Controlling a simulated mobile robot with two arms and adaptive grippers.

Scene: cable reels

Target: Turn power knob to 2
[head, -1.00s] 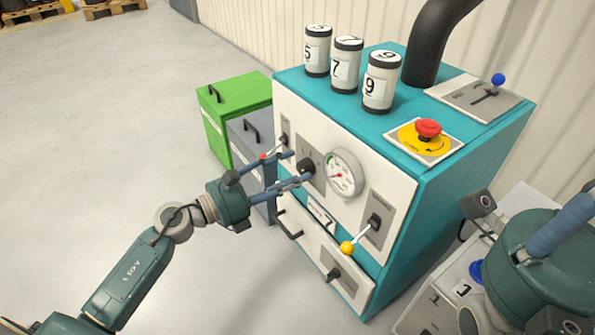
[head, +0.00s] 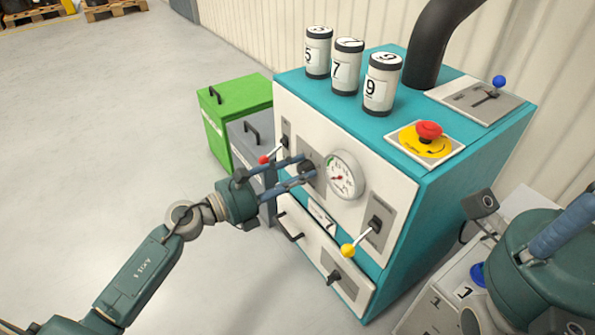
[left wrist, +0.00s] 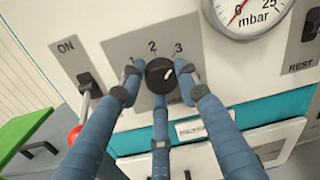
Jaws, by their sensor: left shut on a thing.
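The black power knob (left wrist: 159,76) sits on a grey plate marked 1, 2 and 3 in the left wrist view. In the head view the knob (head: 307,167) is partly hidden by my fingers. My left gripper (head: 309,165) has its blue fingers around the knob and is shut on it; the fingertips also show in the left wrist view (left wrist: 159,72). My right gripper (head: 560,228) is only partly in view at the lower right, away from the knob, and its fingertips are cut off.
A pressure gauge (head: 344,174) is right of the knob. A red-tipped lever (head: 264,160) stands close to my left fingers. A yellow-tipped lever (head: 347,250) is lower right. Several numbered canisters and a red emergency button (head: 428,131) are on top. Green and grey bins stand left.

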